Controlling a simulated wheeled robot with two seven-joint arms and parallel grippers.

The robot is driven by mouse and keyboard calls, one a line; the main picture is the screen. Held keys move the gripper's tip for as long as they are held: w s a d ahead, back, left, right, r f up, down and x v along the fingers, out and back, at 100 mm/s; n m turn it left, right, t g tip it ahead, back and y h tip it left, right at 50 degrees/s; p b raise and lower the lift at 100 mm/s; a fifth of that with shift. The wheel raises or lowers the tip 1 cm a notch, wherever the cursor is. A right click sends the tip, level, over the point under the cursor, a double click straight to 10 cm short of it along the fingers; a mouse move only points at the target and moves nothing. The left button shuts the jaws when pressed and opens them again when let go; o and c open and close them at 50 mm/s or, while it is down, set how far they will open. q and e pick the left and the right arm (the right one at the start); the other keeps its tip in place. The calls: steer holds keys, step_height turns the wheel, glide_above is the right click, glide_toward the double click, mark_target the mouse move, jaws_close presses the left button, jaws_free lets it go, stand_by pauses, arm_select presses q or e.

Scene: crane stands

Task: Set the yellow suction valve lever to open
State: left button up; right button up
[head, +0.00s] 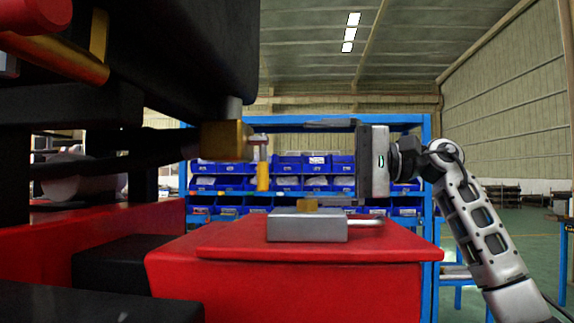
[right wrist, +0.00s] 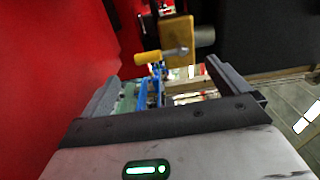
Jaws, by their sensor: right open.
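The yellow suction valve lever (head: 263,177) hangs straight down from a grey pivot on a brass valve body (head: 225,140), under the black machinery. In the right wrist view the yellow lever (right wrist: 147,58) shows ahead of the fingers, beside the brass body (right wrist: 178,32). My right gripper (head: 310,162) is open and empty. Its fingers point left towards the lever, one above the other, with a visible gap between their tips and the lever. In the right wrist view its fingers (right wrist: 162,72) stand wide apart. My left gripper is not in view.
A grey metal box (head: 307,226) with a small brass top and a side rod sits on the red stand (head: 330,275) below my right gripper. Black machinery (head: 190,50) hangs at upper left. Blue shelving (head: 330,190) with bins stands behind. Open floor lies to the right.

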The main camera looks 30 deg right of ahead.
steer(key=v, duration=0.7)
steer(key=shift+s+d, duration=0.25)
